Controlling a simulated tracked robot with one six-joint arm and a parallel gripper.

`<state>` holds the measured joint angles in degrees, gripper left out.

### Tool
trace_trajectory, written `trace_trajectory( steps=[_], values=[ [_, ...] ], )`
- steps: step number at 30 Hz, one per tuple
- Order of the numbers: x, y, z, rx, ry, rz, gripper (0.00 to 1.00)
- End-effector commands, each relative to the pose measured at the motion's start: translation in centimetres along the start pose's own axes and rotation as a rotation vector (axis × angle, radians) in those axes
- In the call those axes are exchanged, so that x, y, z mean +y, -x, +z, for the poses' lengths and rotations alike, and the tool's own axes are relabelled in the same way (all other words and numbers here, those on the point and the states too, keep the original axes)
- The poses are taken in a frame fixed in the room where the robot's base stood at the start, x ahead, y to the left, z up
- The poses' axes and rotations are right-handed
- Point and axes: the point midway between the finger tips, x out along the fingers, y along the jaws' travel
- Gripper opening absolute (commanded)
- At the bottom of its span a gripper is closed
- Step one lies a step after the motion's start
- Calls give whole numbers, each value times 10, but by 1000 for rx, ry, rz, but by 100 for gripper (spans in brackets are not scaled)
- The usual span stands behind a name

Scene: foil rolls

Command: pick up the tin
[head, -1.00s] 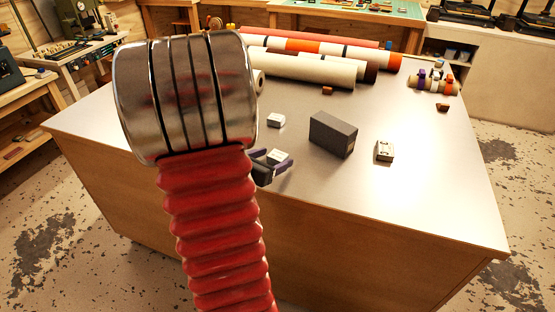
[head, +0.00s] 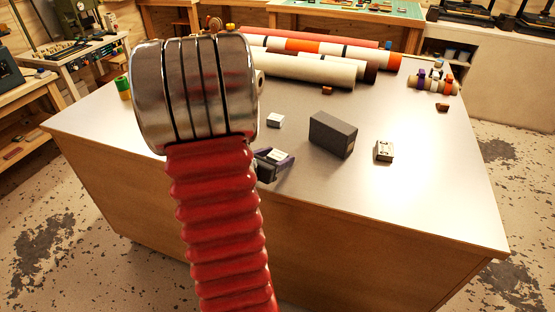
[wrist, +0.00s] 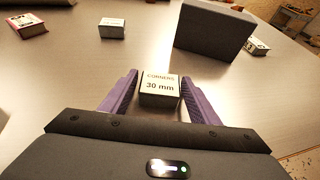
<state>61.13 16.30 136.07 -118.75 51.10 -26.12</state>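A small box-shaped tin (wrist: 160,90) marked "CORNERS 30 mm" stands on the table between the two purple fingers of my gripper (wrist: 159,76) in the wrist view. The fingers are apart, one on each side, with a narrow gap on the left; contact on the right is hard to judge. In the head view my gripper (head: 273,161) is low over the near table edge, partly hidden by my red arm, and the tin (head: 277,155) shows only as a pale patch.
A dark box (head: 333,134) stands just right of my gripper. A white box (head: 275,120) lies behind, a pale box (head: 385,150) farther right. A red-sided box (wrist: 27,25) is far left in the wrist view. Long rolls (head: 310,68) lie at the back.

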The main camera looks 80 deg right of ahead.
Motion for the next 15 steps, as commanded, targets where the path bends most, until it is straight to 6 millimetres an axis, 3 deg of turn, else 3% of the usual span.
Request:
trace_trajectory(
  steps=[15],
  values=[
    [0, 0, 0, -1, 0, 1, 21]
  ],
)
